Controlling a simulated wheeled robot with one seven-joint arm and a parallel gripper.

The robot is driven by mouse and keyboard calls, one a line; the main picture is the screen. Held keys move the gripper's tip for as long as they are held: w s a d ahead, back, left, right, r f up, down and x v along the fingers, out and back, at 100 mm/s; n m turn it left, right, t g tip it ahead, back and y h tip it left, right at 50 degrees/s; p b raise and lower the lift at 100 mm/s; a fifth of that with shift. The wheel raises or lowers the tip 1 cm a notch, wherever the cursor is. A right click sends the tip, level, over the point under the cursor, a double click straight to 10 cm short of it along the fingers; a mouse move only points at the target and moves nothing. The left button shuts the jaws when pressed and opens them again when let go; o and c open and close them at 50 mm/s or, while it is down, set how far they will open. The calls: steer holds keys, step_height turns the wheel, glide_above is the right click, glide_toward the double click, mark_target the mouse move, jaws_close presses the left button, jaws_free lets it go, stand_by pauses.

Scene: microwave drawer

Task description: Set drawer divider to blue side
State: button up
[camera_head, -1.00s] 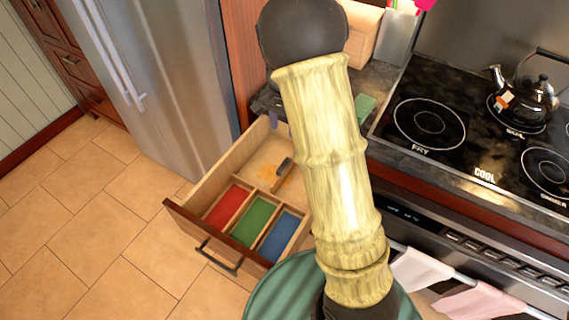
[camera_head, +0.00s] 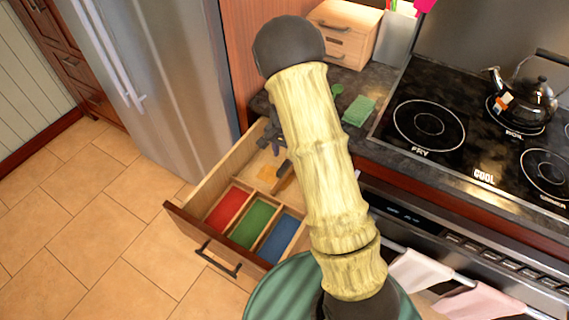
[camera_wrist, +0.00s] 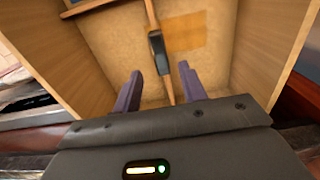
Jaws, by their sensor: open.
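The wooden drawer (camera_head: 187,226) stands open, with red (camera_head: 228,207), green (camera_head: 253,222) and blue (camera_head: 279,237) floors in its front compartments. The drawer divider (camera_head: 285,184) is a thin wooden strip with a black grip piece, in the rear section behind these compartments, partly hidden by my arm. In the wrist view the divider (camera_wrist: 164,75) runs lengthwise between my fingers, with its black grip (camera_wrist: 158,50) just beyond the fingertips. My gripper (camera_wrist: 160,72) is open, with one purple finger on each side of the divider line and gaps on both sides.
An orange patch (camera_head: 267,172) marks the rear drawer floor beside the divider. The drawer's side walls (camera_wrist: 265,45) flank my gripper. The counter holds a green sponge (camera_head: 360,111) and a small wooden chest (camera_head: 343,35). The stove (camera_head: 425,115) is at right, the fridge (camera_head: 165,85) at left.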

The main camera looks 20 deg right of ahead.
mark_target(284, 166)
steer(key=f, duration=0.5)
steer(key=shift+a+f, duration=0.2)
steer(key=shift+f, duration=0.2)
steer(key=shift+s, duration=0.1)
steer(key=shift+d, duration=0.1)
jaws_close()
